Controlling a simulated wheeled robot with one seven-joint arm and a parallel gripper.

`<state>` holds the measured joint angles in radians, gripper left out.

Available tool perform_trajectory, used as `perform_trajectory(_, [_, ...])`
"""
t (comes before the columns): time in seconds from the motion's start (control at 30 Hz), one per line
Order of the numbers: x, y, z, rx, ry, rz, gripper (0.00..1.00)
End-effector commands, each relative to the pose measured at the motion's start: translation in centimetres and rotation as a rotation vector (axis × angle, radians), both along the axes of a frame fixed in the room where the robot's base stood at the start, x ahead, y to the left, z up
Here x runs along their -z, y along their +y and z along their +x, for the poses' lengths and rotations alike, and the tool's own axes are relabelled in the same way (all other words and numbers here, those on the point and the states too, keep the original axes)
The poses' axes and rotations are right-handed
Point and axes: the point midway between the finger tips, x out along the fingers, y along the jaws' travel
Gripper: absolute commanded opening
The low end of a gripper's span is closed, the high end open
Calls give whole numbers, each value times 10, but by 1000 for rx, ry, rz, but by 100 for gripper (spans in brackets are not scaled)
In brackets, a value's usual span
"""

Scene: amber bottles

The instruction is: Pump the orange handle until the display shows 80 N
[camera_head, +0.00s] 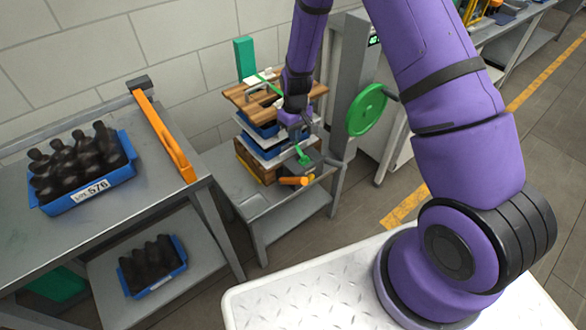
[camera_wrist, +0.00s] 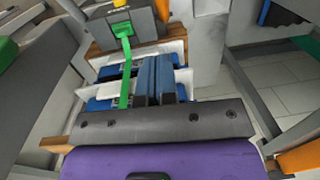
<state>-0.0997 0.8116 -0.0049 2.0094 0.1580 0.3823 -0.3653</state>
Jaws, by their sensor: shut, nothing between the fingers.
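A short orange handle (camera_head: 293,180) sticks out left from a grey block with a green lever (camera_head: 303,155), at the front of the clamped stack. In the wrist view, the green lever (camera_wrist: 123,45) and part of the orange handle (camera_wrist: 162,10) show at the top. My gripper (camera_head: 300,133) is over the front of the stack, behind and above the handle and apart from it. Its fingers (camera_wrist: 157,68) are shut and empty in the wrist view. A small display (camera_head: 375,40) glows green on the grey cabinet, too small and partly hidden to read.
A long orange bar (camera_head: 163,137) lies along the left bench's edge. Blue crates of dark bottles stand on the bench (camera_head: 95,190) and its lower shelf (camera_head: 160,284). A green wheel (camera_head: 367,110) stands right of the stack. The small table (camera_head: 262,200) has bare room at front left.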

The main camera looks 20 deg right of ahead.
Motion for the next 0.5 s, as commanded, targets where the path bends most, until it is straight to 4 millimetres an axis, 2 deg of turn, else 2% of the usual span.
perform_trajectory(0.27, [9,0,-1,1,1,0,0])
perform_trajectory(0.5, [47,2,-4,0,3,-1,0])
